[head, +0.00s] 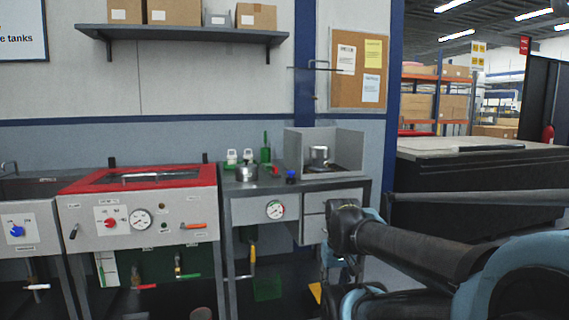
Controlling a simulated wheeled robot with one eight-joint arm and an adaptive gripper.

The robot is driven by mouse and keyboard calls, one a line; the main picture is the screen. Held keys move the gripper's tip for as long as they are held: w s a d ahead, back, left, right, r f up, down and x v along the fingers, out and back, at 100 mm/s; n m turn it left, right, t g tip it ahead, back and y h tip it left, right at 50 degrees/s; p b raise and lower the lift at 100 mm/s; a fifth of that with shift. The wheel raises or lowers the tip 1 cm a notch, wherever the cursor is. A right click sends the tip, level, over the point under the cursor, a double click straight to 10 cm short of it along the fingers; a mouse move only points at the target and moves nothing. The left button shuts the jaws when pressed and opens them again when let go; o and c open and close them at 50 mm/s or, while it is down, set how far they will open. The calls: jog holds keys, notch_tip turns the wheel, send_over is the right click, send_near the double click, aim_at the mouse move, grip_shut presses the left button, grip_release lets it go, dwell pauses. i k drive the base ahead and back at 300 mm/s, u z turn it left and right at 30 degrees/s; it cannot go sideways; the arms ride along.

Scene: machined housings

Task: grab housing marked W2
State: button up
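A squat silver metal part (247,173), which looks like a machined housing, sits on the grey workbench (340,184) near its back left. A second silver metal part (319,154) stands further right, inside a grey box-like enclosure with an open front. No marking is readable on either part, so I cannot tell which is W2. My arm reaches in from the lower right, in front of the bench's right side. I cannot make out my gripper's fingers in this view.
Small white and green items (232,156), a green bottle (265,150) and a blue-topped item (291,177) stand near the parts. The grey enclosure (350,148) has raised walls. A red-topped machine (140,181) adjoins on the left. A large dark table (470,160) stands right.

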aim_at(319, 155)
jog(key=u, duration=0.15)
jog(key=i, duration=0.85)
jog(key=z, duration=0.5)
jog(key=i, duration=0.5)
jog(key=z, duration=0.4)
